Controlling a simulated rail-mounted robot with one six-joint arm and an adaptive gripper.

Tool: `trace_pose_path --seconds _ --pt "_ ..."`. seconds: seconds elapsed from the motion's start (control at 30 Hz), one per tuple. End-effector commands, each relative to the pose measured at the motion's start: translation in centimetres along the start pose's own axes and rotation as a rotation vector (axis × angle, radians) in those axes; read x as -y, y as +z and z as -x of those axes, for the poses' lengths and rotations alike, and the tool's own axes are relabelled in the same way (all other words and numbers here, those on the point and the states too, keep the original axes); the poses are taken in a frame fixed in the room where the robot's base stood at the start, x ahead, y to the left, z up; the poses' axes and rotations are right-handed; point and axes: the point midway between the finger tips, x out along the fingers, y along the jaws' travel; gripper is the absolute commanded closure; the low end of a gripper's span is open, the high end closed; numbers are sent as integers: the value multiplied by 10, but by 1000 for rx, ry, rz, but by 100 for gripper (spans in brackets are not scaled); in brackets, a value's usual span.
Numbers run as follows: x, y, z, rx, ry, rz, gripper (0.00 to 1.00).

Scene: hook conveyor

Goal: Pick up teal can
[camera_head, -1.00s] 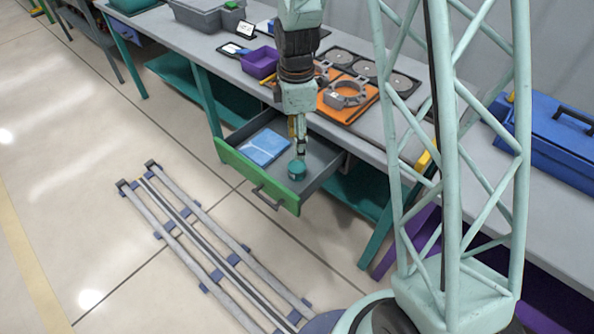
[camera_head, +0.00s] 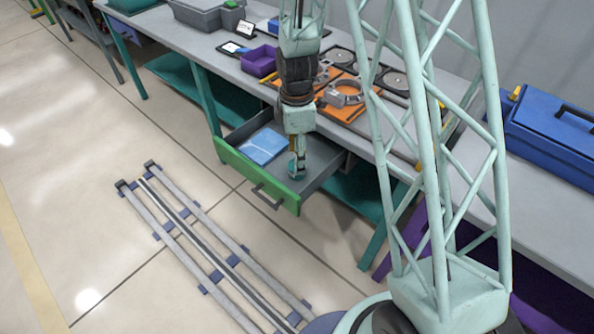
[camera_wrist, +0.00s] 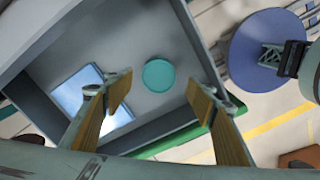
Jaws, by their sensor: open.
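The teal can (camera_wrist: 158,75) stands in an open drawer (camera_wrist: 215,28), seen from above as a round teal lid in the wrist view. In the head view, the can (camera_head: 294,172) is partly covered by my gripper (camera_head: 297,160). My gripper also shows in the wrist view (camera_wrist: 162,100), its two fingers spread apart with nothing between them. The fingers point down into the drawer, and the can appears just beyond the gap between the fingertips. I cannot tell whether a finger touches it.
A blue and white booklet (camera_head: 264,147) lies in the drawer beside the can. The drawer has a green front (camera_head: 258,182) and raised walls.

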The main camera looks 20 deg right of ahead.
Motion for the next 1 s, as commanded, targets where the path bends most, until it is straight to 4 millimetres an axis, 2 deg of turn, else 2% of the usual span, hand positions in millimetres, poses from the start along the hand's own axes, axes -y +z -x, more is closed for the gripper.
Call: trace_pose_path --seconds 0.13,0.67,1.0 --pt "0 0 -9 0 0 0 49" --pt "0 0 -14 0 0 0 49" --pt "-2 2 -45 0 -1 0 49"
